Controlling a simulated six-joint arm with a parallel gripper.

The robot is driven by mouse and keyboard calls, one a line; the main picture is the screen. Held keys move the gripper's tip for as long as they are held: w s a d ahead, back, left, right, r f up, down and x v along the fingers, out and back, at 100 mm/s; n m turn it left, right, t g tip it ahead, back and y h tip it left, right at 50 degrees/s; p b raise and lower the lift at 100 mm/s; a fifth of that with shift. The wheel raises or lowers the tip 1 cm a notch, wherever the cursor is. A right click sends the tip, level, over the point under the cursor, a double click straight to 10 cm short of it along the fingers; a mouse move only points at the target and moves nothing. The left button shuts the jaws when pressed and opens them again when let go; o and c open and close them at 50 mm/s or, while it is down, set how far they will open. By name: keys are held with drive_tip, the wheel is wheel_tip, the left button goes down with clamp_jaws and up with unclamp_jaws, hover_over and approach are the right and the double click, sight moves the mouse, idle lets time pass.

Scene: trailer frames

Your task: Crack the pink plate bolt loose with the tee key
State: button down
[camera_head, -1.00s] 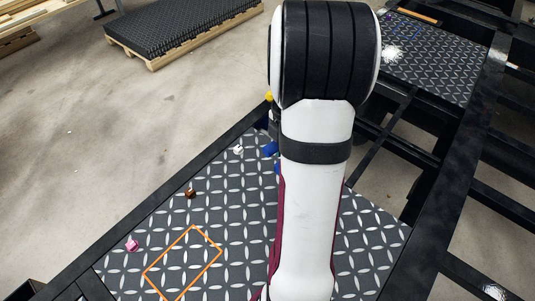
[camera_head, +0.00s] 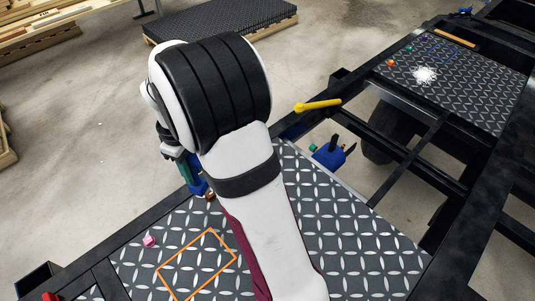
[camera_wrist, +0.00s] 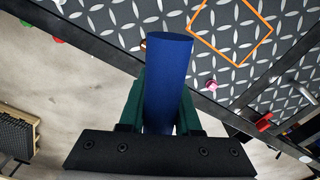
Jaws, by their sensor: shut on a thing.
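The pink plate bolt (camera_head: 149,241) stands near the left edge of the dark tread plate (camera_head: 340,235). It also shows right of centre in the wrist view (camera_wrist: 212,85). My gripper (camera_head: 188,168) has green fingers and is over the plate's left edge, up and right of the pink bolt in the head view. In the wrist view its fingers (camera_wrist: 165,98) are shut on a thick blue cylinder (camera_wrist: 168,60), seemingly part of the tee key. No crossbar shows, and its working end is hidden. The blue cylinder looks apart from the pink bolt.
An orange rectangle (camera_head: 236,256) is marked on the plate right of the pink bolt. A brown bolt (camera_head: 209,197) is close below the gripper. A yellow bar (camera_head: 318,105) and a blue item with black prongs (camera_head: 330,155) are by the frame. A red item (camera_head: 48,296) is lower left.

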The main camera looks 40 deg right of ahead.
drive_tip(key=w+a+f+m, duration=0.1)
drive_tip(key=a+m, duration=0.4)
drive_tip(key=a, duration=1.2)
drive_tip(key=shift+w+a+f, duration=0.15)
drive_tip(key=shift+w+a, duration=0.05)
drive_tip(key=shift+w, duration=0.1)
